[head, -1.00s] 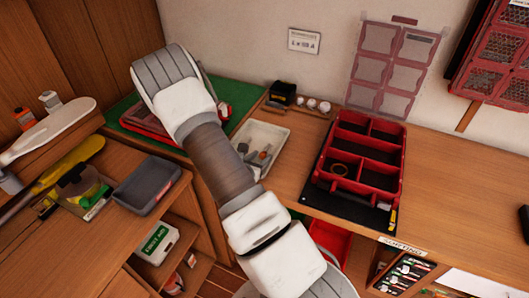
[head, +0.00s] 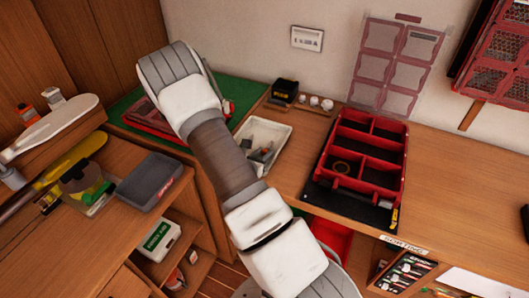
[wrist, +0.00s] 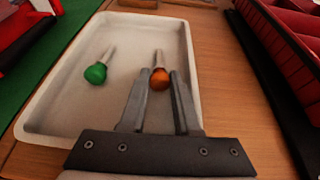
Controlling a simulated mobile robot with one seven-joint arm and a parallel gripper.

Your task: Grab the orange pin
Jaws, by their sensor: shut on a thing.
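The orange pin (wrist: 160,79) has a round orange head and a pale shaft pointing away, in the wrist view. My gripper (wrist: 161,75) is shut on it, one grey finger on each side of the head. A green pin (wrist: 96,73) lies apart to the left in the same white tray (wrist: 62,98). The tray also shows in the head view (head: 284,131), right of my arm. There the pins are too small to tell apart well. I cannot tell whether the orange pin is clear of the tray floor.
A red divided organizer (head: 398,157) on a black mat stands right of the tray. A green mat (head: 126,103) with a red case lies to the left. A black box (head: 285,90) and small white cups are behind. The wooden bench at right is mostly clear.

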